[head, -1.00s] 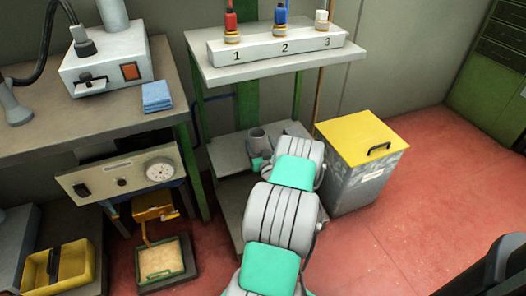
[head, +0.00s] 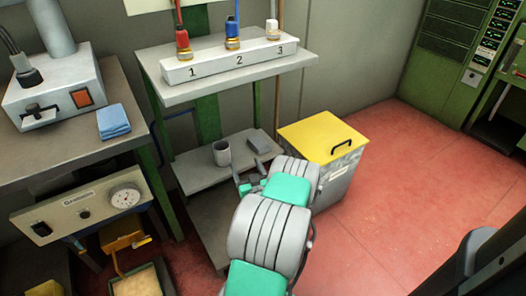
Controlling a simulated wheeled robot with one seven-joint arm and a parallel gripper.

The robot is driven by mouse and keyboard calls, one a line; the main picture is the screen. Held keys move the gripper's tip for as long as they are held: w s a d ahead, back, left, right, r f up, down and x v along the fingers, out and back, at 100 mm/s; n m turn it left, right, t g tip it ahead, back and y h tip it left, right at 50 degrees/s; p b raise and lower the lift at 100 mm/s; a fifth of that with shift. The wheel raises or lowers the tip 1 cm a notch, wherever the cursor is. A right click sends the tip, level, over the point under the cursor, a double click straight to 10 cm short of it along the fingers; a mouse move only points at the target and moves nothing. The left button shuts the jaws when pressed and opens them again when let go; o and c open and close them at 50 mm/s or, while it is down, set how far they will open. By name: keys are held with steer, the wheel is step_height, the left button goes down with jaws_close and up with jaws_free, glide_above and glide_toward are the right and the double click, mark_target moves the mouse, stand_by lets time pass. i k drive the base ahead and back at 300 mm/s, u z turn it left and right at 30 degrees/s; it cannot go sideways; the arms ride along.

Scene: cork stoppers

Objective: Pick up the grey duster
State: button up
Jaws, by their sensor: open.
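The grey duster looks to be the small dark grey block (head: 259,144) lying on the middle shelf (head: 195,172) of the green-framed stand, right of a grey cup (head: 221,153). My gripper (head: 249,175) is at the front edge of this shelf, nearer to me than the block and apart from it in the picture. Its dark fingers are spread and I see nothing between them. My own arm hides part of the gripper and the right end of the shelf.
The stand's top shelf (head: 190,93) hangs over the block and carries a numbered holder (head: 205,69) with red, blue and white stoppered items. A yellow-lidded bin (head: 318,137) stands close on the right. A folded blue cloth (head: 114,123) lies on the left bench. Red floor is clear at right.

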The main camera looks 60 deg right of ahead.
mark_target(258, 142)
steer(key=z, duration=1.85)
